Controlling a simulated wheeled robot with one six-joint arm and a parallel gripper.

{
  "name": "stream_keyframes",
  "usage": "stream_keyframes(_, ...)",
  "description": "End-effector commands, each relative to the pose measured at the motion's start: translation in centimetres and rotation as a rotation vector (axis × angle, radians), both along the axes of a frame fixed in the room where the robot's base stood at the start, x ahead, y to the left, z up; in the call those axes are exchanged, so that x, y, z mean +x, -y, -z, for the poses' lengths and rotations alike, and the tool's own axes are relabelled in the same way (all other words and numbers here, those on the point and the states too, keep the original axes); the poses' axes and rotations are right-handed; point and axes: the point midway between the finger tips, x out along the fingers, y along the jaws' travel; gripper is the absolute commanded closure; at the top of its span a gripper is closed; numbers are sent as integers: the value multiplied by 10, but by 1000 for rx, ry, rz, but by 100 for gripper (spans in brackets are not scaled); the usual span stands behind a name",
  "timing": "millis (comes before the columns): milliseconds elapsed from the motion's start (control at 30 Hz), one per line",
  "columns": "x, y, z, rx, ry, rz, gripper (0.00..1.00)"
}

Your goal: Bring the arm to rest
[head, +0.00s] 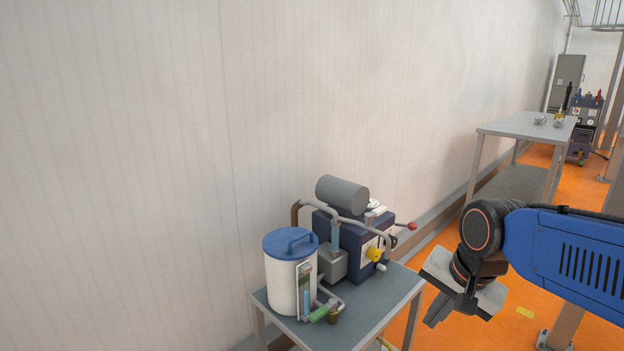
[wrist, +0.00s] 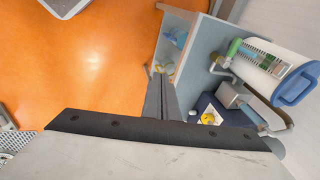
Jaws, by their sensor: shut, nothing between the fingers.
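My arm reaches in from the right edge of the head view as a blue link with a dark, round wrist joint. My gripper (head: 432,322) hangs at its end, tilted down and to the left, just right of the small grey table (head: 403,288). The wrist view also shows the gripper (wrist: 159,72), with its fingers together and nothing between them. The fingers seem clear of the table, though the exact gap is hard to tell.
On the table stand a white canister with a blue lid (head: 291,278) and a dark blue pump unit (head: 345,243) with a yellow knob (head: 374,254). A second table (head: 505,127) stands farther back. A pale wall is left; orange floor (head: 450,338) lies open.

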Motion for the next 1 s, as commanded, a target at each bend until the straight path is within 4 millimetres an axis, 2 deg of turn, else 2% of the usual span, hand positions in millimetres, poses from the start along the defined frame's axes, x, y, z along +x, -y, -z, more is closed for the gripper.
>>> stream_keyframes(300, -58, 35, 11, -208, 96, -402, 100)
stream_keyframes(500, -82, 47, 20, -313, 125, -586, 100)
stream_keyframes(667, -89, 51, 23, -349, 131, -651, 100)
stream_keyframes(1000, -90, 51, 24, -354, 132, -660, 100)
